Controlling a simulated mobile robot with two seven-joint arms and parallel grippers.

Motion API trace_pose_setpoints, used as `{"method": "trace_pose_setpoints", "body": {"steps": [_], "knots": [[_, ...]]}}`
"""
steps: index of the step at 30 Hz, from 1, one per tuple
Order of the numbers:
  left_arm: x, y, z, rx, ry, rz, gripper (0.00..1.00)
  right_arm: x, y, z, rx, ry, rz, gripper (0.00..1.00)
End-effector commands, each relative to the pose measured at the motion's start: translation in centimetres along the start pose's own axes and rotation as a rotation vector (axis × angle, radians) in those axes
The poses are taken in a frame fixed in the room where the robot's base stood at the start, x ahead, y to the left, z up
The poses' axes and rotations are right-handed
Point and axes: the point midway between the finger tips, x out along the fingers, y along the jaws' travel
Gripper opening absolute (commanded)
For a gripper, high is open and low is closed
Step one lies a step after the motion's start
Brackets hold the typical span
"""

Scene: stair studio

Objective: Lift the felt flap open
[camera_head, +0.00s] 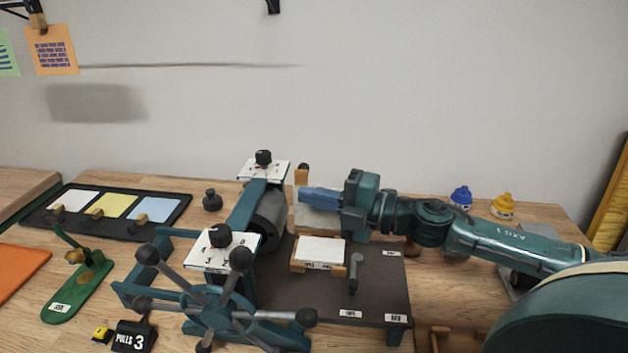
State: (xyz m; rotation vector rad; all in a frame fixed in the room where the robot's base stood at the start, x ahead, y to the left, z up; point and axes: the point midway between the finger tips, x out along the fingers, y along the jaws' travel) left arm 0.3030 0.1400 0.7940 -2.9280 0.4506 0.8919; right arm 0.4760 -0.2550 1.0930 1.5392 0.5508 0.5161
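My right gripper (317,197) reaches in from the right, with its blue fingers pointing left, just right of the press roller. The fingers show side-on as one shape, so I cannot tell if they are open or shut. A dark grey curved sheet or roller surface (270,219) sits between the press's side frames; it may be the felt flap, but I cannot tell it from the roller. The flat dark press bed (384,285) extends to the right. A pale block (314,219) is partly hidden below the fingers. My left gripper is not in view.
A spoked press wheel (218,308) stands in front. A small white pad (320,249) and a dark handle (354,273) sit on the bed. A black tray (165,228) with coloured sheets lies left; blue (461,197) and yellow (502,206) pots stand back right.

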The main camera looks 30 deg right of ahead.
Motion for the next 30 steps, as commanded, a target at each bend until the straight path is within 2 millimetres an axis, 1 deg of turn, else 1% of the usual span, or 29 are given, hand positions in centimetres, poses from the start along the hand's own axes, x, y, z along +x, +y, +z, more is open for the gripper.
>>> {"method": "trace_pose_setpoints", "body": {"steps": [2, 6, 10, 15, 25, 30], "knots": [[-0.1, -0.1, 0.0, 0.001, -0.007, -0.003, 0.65, 0.7, 0.3, 0.0, -0.003, 0.001, 0.002, 0.00], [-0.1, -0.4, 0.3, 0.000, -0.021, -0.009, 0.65, 1.3, 0.3, 2.1, -0.002, -0.003, 0.002, 0.00], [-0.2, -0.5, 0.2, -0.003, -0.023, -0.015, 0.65, 1.6, 0.2, 3.2, -0.001, -0.001, 0.002, 0.00], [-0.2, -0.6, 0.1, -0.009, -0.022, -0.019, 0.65, 1.7, 0.1, 3.8, 0.000, 0.001, 0.001, 0.00], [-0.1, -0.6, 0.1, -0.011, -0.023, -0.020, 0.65, 1.7, 0.1, 3.9, -0.001, 0.001, 0.000, 0.00], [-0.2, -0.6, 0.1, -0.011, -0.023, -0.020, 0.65, 2.1, 0.2, 5.5, -0.003, -0.002, 0.001, 0.00]]}}
